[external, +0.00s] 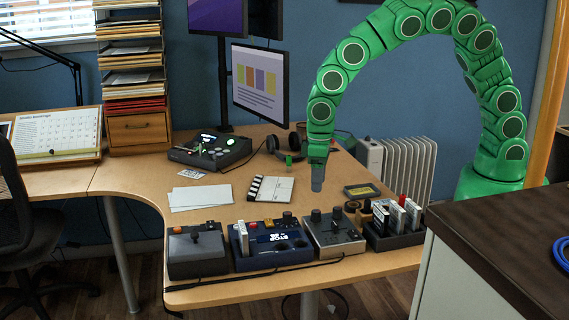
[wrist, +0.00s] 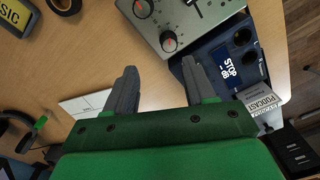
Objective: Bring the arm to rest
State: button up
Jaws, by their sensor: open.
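My green arm arches over the desk from the right in the external view. My gripper (external: 317,180) hangs down above the middle of the desk, apart from the things around it. In the wrist view my gripper (wrist: 160,82) has its two grey fingers spread, with only bare wooden desk showing between them. It holds nothing.
The desk (external: 235,215) carries a clapperboard (external: 274,190), headphones (external: 287,149) and a monitor (external: 260,85). A dark-topped counter (external: 505,230) stands right.

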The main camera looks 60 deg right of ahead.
jog(key=s+d+r+m, duration=0.1)
jog(key=s+d+r, duration=0.1)
jog(key=d+r, duration=0.45)
jog(key=s+d+r, duration=0.2)
jog(key=d+r, duration=0.1)
jog(key=d, duration=0.7)
jog(key=s+d+r+m, duration=0.1)
jog(key=s+d+r, duration=0.1)
jog(key=d+r, duration=0.45)
jog(key=s+d+r+g, duration=0.1)
jog(key=s+d, duration=0.7)
jog(key=s, duration=0.3)
jog(key=s+d+r+m, duration=0.1)
jog(key=s+d+r, duration=0.1)
jog(key=s+d, duration=0.7)
jog(key=s, duration=0.3)
jog(key=shift+m+g, duration=0.3)
jog(key=shift+g, duration=0.1)
jog(key=shift+s, duration=0.1)
